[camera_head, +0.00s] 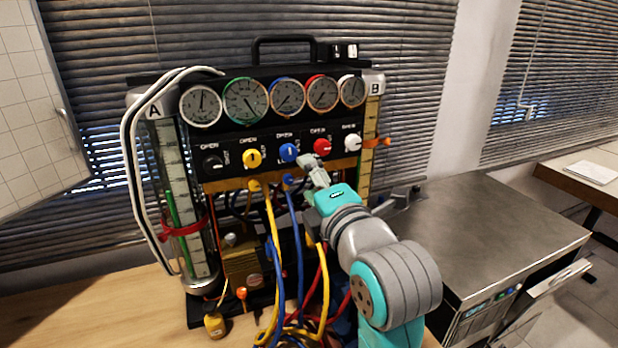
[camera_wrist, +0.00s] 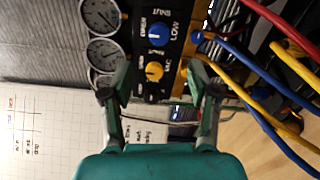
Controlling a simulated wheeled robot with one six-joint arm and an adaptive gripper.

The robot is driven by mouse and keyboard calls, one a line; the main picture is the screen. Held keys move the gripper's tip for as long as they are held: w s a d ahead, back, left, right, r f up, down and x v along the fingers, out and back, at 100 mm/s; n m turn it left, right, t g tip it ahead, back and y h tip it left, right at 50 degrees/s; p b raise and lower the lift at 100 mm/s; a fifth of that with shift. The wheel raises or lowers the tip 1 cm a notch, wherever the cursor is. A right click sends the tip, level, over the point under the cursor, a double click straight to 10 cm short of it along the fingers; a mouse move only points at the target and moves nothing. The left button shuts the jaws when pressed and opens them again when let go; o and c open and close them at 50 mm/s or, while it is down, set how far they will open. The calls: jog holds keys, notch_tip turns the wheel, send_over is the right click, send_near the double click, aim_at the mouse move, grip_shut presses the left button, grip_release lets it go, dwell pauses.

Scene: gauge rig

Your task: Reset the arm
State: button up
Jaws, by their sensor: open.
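My arm reaches up from the lower right in the head view, with my gripper (camera_head: 312,172) in front of the gauge rig's black valve panel (camera_head: 228,148), close to the blue knob (camera_head: 289,152) and the red knob (camera_head: 322,146). In the wrist view my gripper (camera_wrist: 158,98) is open and empty, its two fingers apart. Between and beyond them the panel shows sideways, with the blue knob (camera_wrist: 158,36) and the yellow knob (camera_wrist: 154,71) ahead. I cannot tell whether a fingertip touches the panel.
Yellow hoses (camera_head: 270,235) and blue hoses (camera_head: 296,235) hang from the rig close to my arm. Glass tube A (camera_head: 172,200) stands at the left, with a white hose (camera_head: 130,165) beside it. A metal-topped cabinet (camera_head: 490,225) is at the right. Wooden table is bare at left.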

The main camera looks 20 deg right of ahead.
dwell(0.3)
jog(key=s+f+m+g, duration=0.1)
jog(key=s+f+m, duration=0.45)
jog(key=f, duration=0.85)
jog(key=s+f+m+g, duration=0.1)
jog(key=s+f+m, duration=0.4)
jog(key=f, duration=0.9)
jog(key=s+f+m, duration=0.3)
jog(key=s, duration=0.7)
jog(key=s+f+m, duration=0.3)
jog(key=s, duration=0.8)
jog(key=s+f+m+g, duration=0.1)
jog(key=s+f+m, duration=0.2)
jog(key=s, duration=0.7)
jog(key=shift+s, duration=0.2)
